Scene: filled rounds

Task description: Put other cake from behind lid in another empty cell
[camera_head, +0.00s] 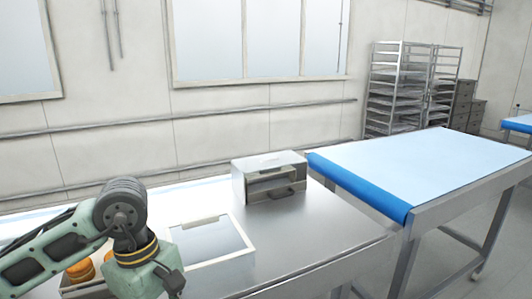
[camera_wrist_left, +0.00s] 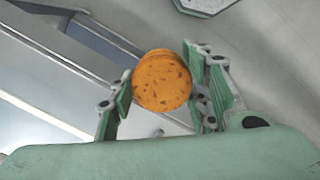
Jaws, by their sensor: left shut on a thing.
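A round orange cake (camera_wrist_left: 162,80) with dark specks sits between the green fingers of my left gripper (camera_wrist_left: 160,88) in the left wrist view. The fingers are shut on its sides. In the head view my left arm comes in from the left over the table; its fingertips and the held cake are hidden. Orange cakes (camera_head: 80,270) lie in a tray (camera_head: 72,292) at the lower left, partly covered by my arm; its cells cannot be made out fully. A metal box (camera_head: 240,184) with a dark front handle stands on the table. My right gripper is not in view.
A flat pale panel with a light frame (camera_head: 190,262) lies on the steel table (camera_head: 325,232) between my arm and the box. The tabletop right of it is clear. A blue-edged conveyor table (camera_head: 425,170) stands to the right, with a rack (camera_head: 400,85) behind.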

